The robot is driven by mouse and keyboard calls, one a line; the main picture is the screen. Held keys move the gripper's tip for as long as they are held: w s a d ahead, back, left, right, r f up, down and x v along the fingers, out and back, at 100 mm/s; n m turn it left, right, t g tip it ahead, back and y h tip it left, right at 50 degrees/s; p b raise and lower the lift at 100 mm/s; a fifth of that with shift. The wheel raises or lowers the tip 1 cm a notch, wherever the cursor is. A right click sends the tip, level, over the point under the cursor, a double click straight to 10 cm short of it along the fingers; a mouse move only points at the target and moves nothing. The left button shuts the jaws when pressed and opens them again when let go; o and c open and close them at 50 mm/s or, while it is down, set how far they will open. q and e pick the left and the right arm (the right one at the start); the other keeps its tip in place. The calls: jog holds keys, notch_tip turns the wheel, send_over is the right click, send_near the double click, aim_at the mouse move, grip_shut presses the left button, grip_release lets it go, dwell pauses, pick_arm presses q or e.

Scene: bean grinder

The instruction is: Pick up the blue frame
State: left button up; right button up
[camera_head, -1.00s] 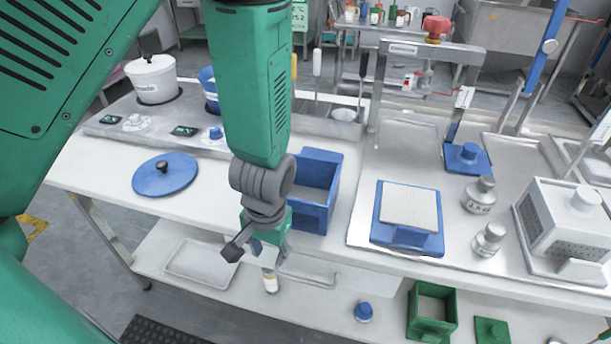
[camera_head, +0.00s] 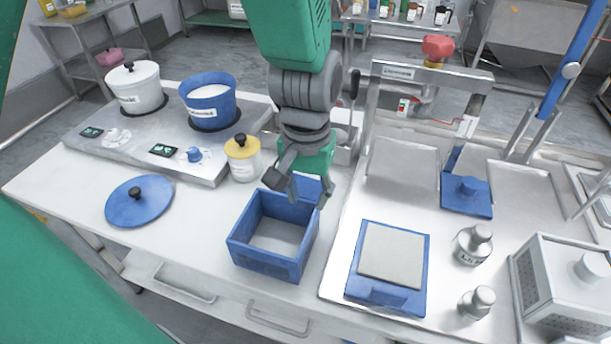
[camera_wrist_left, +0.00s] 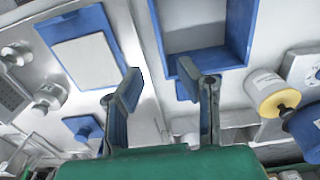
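The blue frame looks to be the open, square-walled blue box (camera_head: 264,263) on the table, with a pale inside. In the left wrist view the box (camera_wrist_left: 243,28) is at the top, right of centre. My left gripper (camera_head: 298,188) is above the box's far side; in the left wrist view its two fingers (camera_wrist_left: 160,87) are apart with nothing between them. One finger overlaps the box's near edge in that view; I cannot tell whether it touches. The gripper partly hides the far rim. My right gripper is not in view.
A blue scale with a pale plate (camera_head: 392,252) stands on the metal tray to the right. A yellow-lidded jar (camera_head: 243,160) stands close left of the gripper. A blue lid (camera_head: 140,204) and a cooker with a blue pot (camera_head: 209,106) are farther left.

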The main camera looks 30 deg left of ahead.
aim_at(308, 239)
pick_arm(q)
jog(key=f, duration=0.3)
jog(key=f+b, duration=0.1)
jog(key=f, duration=0.3)
jog(key=shift+s+f, duration=0.2)
jog(key=shift+f, duration=0.05)
jog(key=shift+w+f, duration=0.1)
jog(key=shift+f, duration=0.45)
jog(key=f, duration=0.5)
jog(key=shift+w+d+b, duration=0.1)
jog(key=shift+d+b, duration=0.1)
jog(key=shift+b, duration=0.15)
jog(key=shift+r, duration=0.1)
grip_shut()
